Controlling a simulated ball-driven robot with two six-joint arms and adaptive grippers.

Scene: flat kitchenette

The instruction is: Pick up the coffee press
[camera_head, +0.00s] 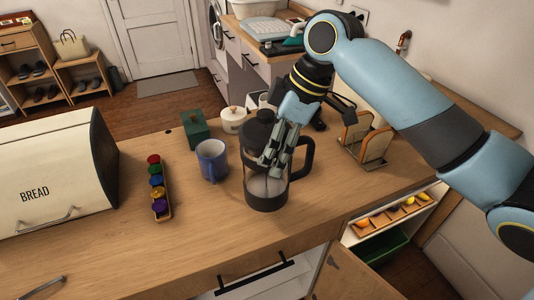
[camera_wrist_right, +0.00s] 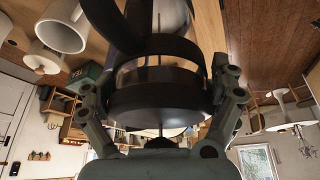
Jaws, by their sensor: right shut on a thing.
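The coffee press (camera_head: 266,191) stands upright on the wooden counter, with a dark lid, a clear body, a dark base and a black handle on its right side. My right gripper (camera_head: 276,158) comes down from above and is shut on the press's upper body. In the right wrist view the press (camera_wrist_right: 158,92) fills the middle, with a finger of my right gripper (camera_wrist_right: 160,105) on each side of it. The base appears to rest on the counter. My left gripper is not in view.
A blue mug (camera_head: 212,160) stands close left of the press. A green box (camera_head: 196,130) and a white lidded pot (camera_head: 233,119) are behind. A capsule rack (camera_head: 163,205) and bread box (camera_head: 50,175) are at left. A toast rack (camera_head: 364,147) is right.

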